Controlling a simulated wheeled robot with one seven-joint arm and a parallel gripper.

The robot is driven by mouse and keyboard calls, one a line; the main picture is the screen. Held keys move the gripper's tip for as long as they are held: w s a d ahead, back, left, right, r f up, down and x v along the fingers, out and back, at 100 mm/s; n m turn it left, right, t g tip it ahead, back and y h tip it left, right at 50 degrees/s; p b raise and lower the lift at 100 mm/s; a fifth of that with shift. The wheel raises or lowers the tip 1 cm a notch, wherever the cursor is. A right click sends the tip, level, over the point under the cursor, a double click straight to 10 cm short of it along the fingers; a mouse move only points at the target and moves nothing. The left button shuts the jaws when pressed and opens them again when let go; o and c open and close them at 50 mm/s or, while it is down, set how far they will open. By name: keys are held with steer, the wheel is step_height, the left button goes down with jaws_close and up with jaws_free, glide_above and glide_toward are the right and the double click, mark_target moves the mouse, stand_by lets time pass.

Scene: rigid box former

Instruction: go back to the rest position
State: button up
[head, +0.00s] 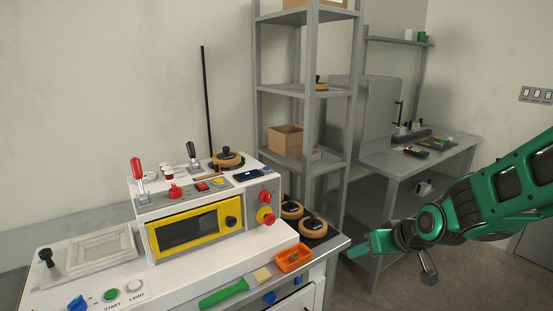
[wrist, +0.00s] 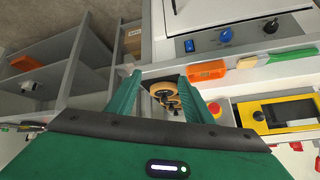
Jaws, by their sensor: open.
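My green gripper (head: 362,247) is at the right of the head view, off the right end of the machine bench. In the wrist view its two green fingers (wrist: 166,104) stand apart with nothing held between them. Beyond the gap, the round tan and black parts (wrist: 165,88) show on the bench. In the head view, two such round parts (head: 313,227) lie at the bench's right end, to the left of my gripper and apart from it.
The white machine (head: 270,195) with a yellow-framed screen (head: 195,229) stands on the bench. An orange tray (head: 293,258) and a green-handled brush (head: 224,292) lie at its front. A grey shelf rack (head: 350,130) and a grey table (head: 385,158) stand behind. The floor beside my arm looks clear.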

steer(key=s+d+r+m+g+h, duration=0.2)
steer(key=s+d+m+g+h, duration=0.1)
steer(key=s+d, duration=0.85)
steer(key=s+d+r+m+g, duration=0.1)
steer(key=s+d+m+g, duration=0.1)
steer(key=s, duration=0.6)
steer(key=s+d+r+m+g, duration=0.1)
steer(key=s+d+m+g, duration=0.1)
steer(key=s, duration=0.7)
steer(key=shift+d+r+m, duration=0.3)
steer(key=shift+d+m, duration=0.3)
steer(key=shift+d, duration=0.2)
steer(key=shift+s, duration=0.1)
